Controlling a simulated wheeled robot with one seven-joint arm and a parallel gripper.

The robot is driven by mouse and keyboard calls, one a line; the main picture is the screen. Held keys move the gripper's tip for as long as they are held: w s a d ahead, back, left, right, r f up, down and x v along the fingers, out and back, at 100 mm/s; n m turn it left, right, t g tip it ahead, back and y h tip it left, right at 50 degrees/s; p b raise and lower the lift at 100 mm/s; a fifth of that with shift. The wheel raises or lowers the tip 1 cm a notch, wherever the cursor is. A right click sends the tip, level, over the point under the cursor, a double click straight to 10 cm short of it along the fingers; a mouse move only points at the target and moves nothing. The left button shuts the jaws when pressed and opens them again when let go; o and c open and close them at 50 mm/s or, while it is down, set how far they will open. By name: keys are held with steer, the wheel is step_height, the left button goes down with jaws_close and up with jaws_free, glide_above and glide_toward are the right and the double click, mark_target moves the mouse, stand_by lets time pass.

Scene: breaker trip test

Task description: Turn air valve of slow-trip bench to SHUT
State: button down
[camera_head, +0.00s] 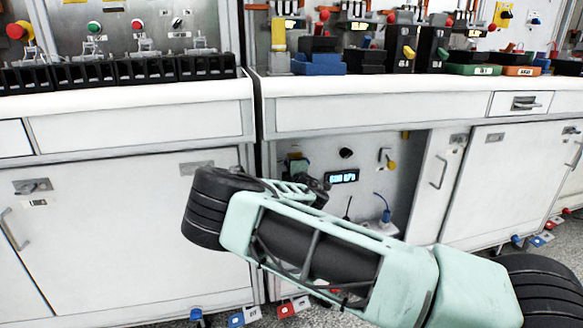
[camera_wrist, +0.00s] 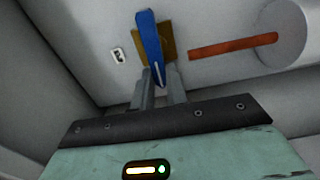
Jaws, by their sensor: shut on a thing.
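The air valve's blue lever (camera_wrist: 149,38) stands upright in the wrist view, in front of a brass-coloured plate or body (camera_wrist: 168,44). My gripper (camera_wrist: 158,80) has its two grey fingers closed on the lower part of this lever. A small white label with dark marks (camera_wrist: 118,55) is to the left of the lever; I cannot read it. In the head view my own arm crosses the middle and lower right, and the gripper and the held lever cannot be made out there.
An orange-red bar (camera_wrist: 232,46) lies right of the lever. White cabinets (camera_head: 130,232) stand under the benches, with an open recess (camera_head: 395,165) behind my arm. Red and blue tags (camera_head: 286,310) hang low near the floor. Test gear (camera_head: 318,64) crowds the bench tops.

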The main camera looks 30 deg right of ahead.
steer(key=shift+f, duration=0.15)
stand_by(0.4)
steer(key=c, duration=1.4)
jaws_free()
steer(key=shift+s, duration=0.1)
steer(key=p+v, duration=0.3)
steer(key=v, duration=1.4)
steer(key=shift+s, duration=0.2)
